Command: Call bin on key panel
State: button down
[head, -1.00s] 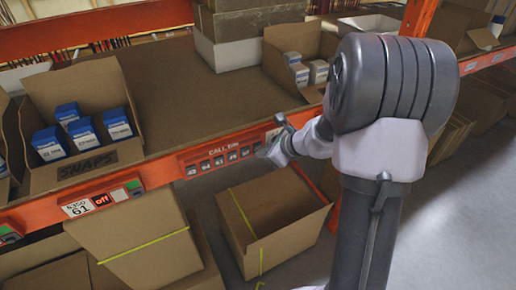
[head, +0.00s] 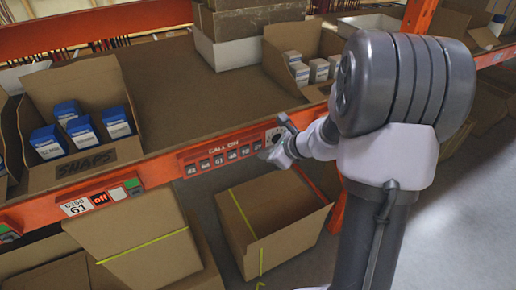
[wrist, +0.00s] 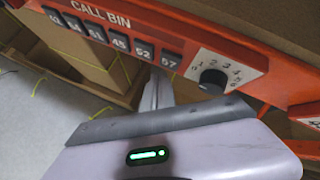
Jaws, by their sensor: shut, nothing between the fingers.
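The CALL BIN key panel (head: 222,156) is a row of dark numbered keys on the orange shelf edge. In the wrist view the panel (wrist: 98,32) shows several keys, with 62 (wrist: 144,50) and 67 (wrist: 170,63) nearest my gripper. A black rotary knob (wrist: 213,80) on a white numbered dial sits right of the keys. My gripper (head: 280,140) is shut and empty, in front of the panel's right end. In the wrist view its body fills the bottom and its grey finger reaches up below key 67. I cannot tell whether it touches the panel.
An open box marked SNAPS (head: 85,110) holds several blue and white cartons at left. Another open box (head: 300,45) with small cartons stands behind the panel. An open carton (head: 270,225) stands below the shelf. A red "off" display (head: 101,199) is on the left rail.

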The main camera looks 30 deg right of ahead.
jog(key=s+b, duration=0.1)
jog(key=s, duration=0.4)
dwell(0.4)
jog(key=shift+b, duration=0.35)
